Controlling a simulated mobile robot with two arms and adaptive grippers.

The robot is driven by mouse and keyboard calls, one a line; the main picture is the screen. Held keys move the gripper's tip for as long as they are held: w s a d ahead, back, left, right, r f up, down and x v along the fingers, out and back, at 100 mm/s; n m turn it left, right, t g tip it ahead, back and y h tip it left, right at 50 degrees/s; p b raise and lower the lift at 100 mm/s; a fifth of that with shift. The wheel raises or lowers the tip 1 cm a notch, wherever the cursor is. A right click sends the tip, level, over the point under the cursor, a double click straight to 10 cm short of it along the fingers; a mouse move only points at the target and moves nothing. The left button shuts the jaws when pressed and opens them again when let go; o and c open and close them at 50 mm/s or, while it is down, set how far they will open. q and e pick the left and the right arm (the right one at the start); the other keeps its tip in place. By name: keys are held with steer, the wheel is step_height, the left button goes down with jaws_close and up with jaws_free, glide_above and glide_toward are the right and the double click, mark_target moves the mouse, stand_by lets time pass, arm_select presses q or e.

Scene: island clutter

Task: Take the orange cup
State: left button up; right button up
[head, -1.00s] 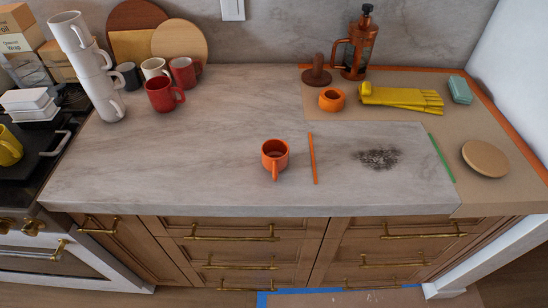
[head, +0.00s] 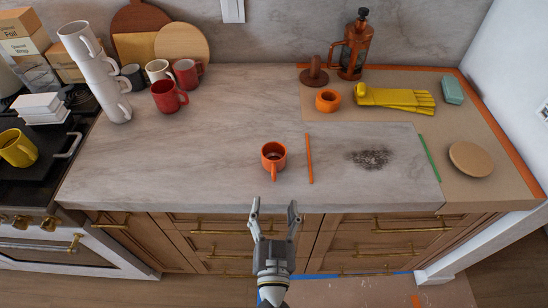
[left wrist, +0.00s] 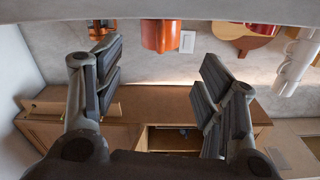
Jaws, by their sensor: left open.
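The orange cup (head: 274,153) stands upright on the counter near its front edge, with its handle toward me. My left gripper (head: 274,207) is in front of the counter edge, just below the cup in the head view. Its two fingers are spread and empty, apart from the cup. In the left wrist view, the orange cup (left wrist: 160,36) shows at the top, beyond and between the open fingers (left wrist: 158,65). My right gripper is not in view.
An orange strip (head: 309,158) lies just right of the cup, with a dark speckled patch (head: 370,159) beyond it. A squat orange vessel (head: 328,100) and yellow gloves (head: 395,98) lie farther back. Stacked white mugs (head: 98,75) and red mugs (head: 169,96) stand left. The counter left of the cup is clear.

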mark_target(274, 176)
arm_select(q)
steer(key=w, duration=0.3)
steer(key=w+p, duration=0.1)
steer(key=w, duration=0.1)
steer(key=shift+w+r, duration=0.25)
steer(key=shift+r, duration=0.05)
steer(key=shift+w+r, duration=0.2)
steer(key=shift+w, duration=0.3)
steer(key=w+p, duration=0.1)
steer(key=w, duration=0.3)
steer(key=shift+w+r, duration=0.1)
steer(key=shift+w, duration=0.15)
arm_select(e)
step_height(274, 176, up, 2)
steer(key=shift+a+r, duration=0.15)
arm_select(q)
steer(key=shift+s, duration=0.1)
steer(key=shift+c, duration=0.4)
jaws_close()
